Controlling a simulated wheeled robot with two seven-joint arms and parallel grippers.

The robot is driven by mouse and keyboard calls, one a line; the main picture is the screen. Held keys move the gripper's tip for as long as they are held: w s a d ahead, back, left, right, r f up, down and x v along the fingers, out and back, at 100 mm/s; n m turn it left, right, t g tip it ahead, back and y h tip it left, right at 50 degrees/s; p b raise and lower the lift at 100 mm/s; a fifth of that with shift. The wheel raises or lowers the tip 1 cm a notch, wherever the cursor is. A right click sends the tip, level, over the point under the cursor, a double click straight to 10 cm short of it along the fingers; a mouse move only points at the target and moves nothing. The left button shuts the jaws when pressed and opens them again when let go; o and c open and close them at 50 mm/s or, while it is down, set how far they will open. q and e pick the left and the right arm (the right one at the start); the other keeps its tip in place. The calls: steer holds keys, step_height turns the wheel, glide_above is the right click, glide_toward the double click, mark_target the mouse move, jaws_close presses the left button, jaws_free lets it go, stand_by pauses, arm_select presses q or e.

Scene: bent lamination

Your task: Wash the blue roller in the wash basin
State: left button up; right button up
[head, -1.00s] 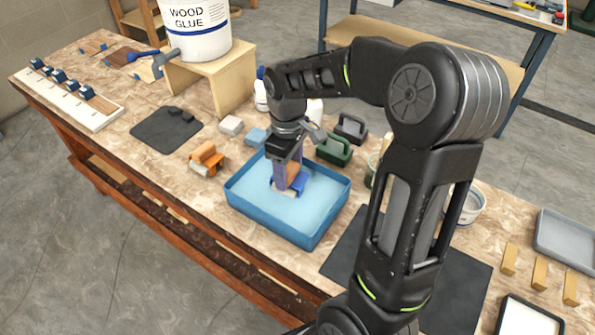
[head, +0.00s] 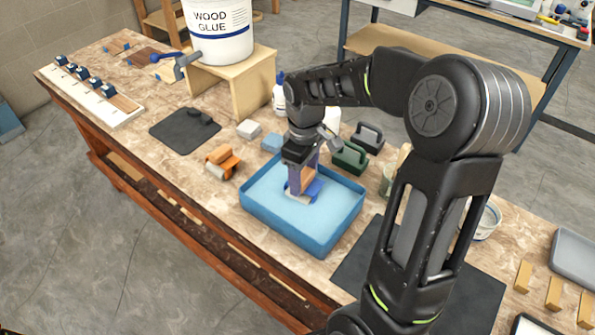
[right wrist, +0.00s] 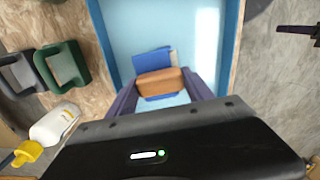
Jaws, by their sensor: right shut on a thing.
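The blue wash basin (head: 343,228) stands on the bench with pale, light-blue water in it. My right gripper (head: 303,178) reaches down into the basin from above. Its purple fingers are shut on the blue roller (head: 314,189), which sits low in the basin, at the water. In the right wrist view the roller's brown grip (right wrist: 159,83) is between the fingers, with its blue part (right wrist: 152,61) beyond it. How deep the roller is in the water I cannot tell. My left gripper is not in view.
An orange roller (head: 222,163) stands left of the basin. Green (head: 350,158) and dark grey (head: 368,137) handled tools stand behind it, near a white bottle (right wrist: 55,122) with a yellow cap. A glue bucket (head: 218,35) sits on a wooden stand (head: 233,85). A dark mat (head: 183,128) lies farther left.

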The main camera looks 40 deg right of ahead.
steer(key=shift+s+d, duration=0.25)
steer(key=shift+s, duration=0.65)
steer(key=shift+s+d, duration=0.25)
steer(key=shift+s, duration=0.65)
steer(key=shift+r, duration=0.15)
steer(key=shift+w+a+r+p, duration=0.15)
steer(key=shift+w+r+p, duration=0.35)
steer(key=shift+r+p, duration=0.45)
steer(key=shift+w+a+r+p, duration=0.1)
steer(key=shift+w+r+p, duration=0.4)
steer(key=shift+r+p, duration=0.45)
steer(key=shift+w+a+r+p, duration=0.15)
steer(key=shift+w+r+p, duration=0.45)
steer(key=shift+r, duration=0.55)
steer(key=shift+s, duration=0.1)
step_height(320, 180, up, 5)
steer(key=p, duration=0.4)
glide_above(316, 191)
steer(key=w, duration=0.3)
steer(key=shift+s+a, duration=0.1)
steer(key=shift+a, duration=0.3)
steer(key=shift+f, duration=0.15)
